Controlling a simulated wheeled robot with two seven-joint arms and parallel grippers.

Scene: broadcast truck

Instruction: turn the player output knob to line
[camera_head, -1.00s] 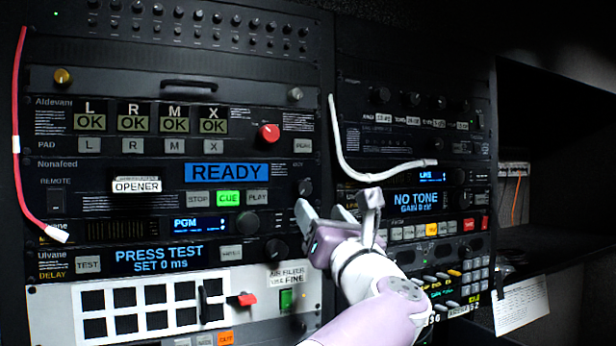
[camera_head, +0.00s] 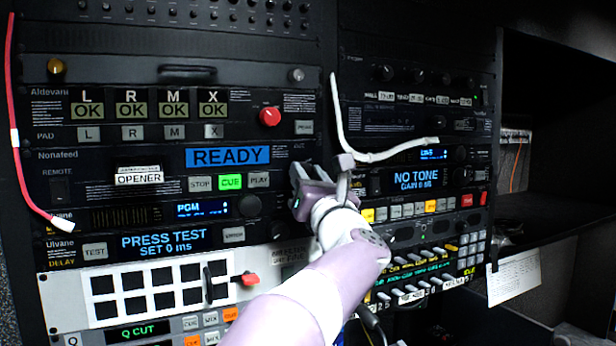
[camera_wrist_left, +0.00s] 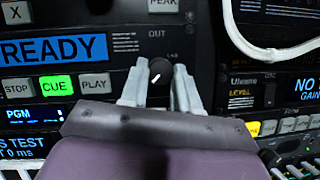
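The player is the Nonafeed unit, with a blue READY display (camera_head: 228,156) and a lit green CUE button (camera_head: 230,181). Its small black output knob (camera_wrist_left: 159,73), under the label OUT, shows in the left wrist view. A short white mark on it slants between lower left and upper right. Small lettering sits at its upper right, too blurred to read surely. My left gripper (camera_wrist_left: 160,85) has one finger on each side of the knob, closed in close to its width. In the head view my left gripper (camera_head: 322,178) hides the knob. My right gripper is not in view.
A white cable (camera_head: 341,125) hangs right of my gripper, across the neighbouring rack. A red cable (camera_head: 17,160) hangs at the far left. A red knob (camera_head: 269,116) sticks out above the player. Open dark shelves lie at right.

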